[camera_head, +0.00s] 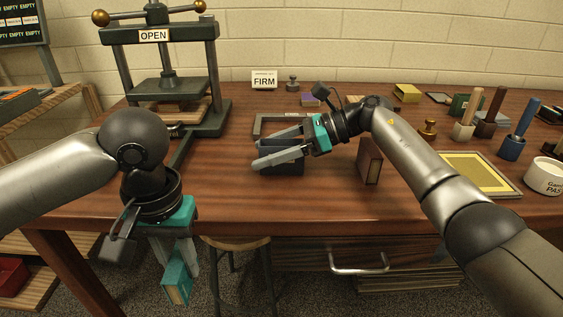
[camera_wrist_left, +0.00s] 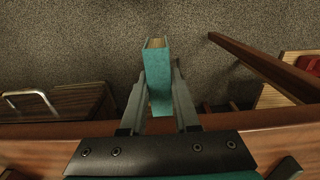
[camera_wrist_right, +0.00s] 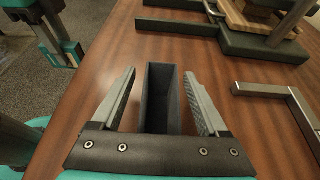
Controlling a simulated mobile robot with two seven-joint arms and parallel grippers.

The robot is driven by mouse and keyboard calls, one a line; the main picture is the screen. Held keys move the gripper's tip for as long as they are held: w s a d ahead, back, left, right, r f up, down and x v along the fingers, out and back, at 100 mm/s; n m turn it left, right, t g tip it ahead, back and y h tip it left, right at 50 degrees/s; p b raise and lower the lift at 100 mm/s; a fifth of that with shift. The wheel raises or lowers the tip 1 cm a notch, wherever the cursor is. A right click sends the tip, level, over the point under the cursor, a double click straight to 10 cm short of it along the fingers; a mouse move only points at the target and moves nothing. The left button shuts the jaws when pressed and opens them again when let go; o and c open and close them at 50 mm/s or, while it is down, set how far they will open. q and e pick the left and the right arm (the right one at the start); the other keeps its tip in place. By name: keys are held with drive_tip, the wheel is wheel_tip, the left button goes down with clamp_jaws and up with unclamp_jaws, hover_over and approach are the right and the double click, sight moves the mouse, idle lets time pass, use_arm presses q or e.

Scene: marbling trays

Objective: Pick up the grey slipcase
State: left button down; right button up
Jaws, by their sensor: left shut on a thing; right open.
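The grey slipcase (camera_wrist_right: 161,97) stands on the table, a dark grey open-topped box seen between the fingers in the right wrist view. In the head view the slipcase (camera_head: 283,167) is partly hidden behind my right gripper. My right gripper (camera_head: 262,148) is open, with one finger on each side of the slipcase; gaps show between the fingers and its walls in the right wrist view (camera_wrist_right: 160,85). My left gripper (camera_head: 172,262) is shut on a teal book (camera_wrist_left: 159,80) and holds it beyond the table's front edge, above the floor.
A dark red book (camera_head: 370,162) stands right of the slipcase. A metal corner frame (camera_head: 262,125) lies behind it. The press (camera_head: 160,80) marked OPEN stands at back left. A stool (camera_head: 235,243) stands below.

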drive_tip(key=shift+c, duration=0.4)
clamp_jaws()
idle(0.4)
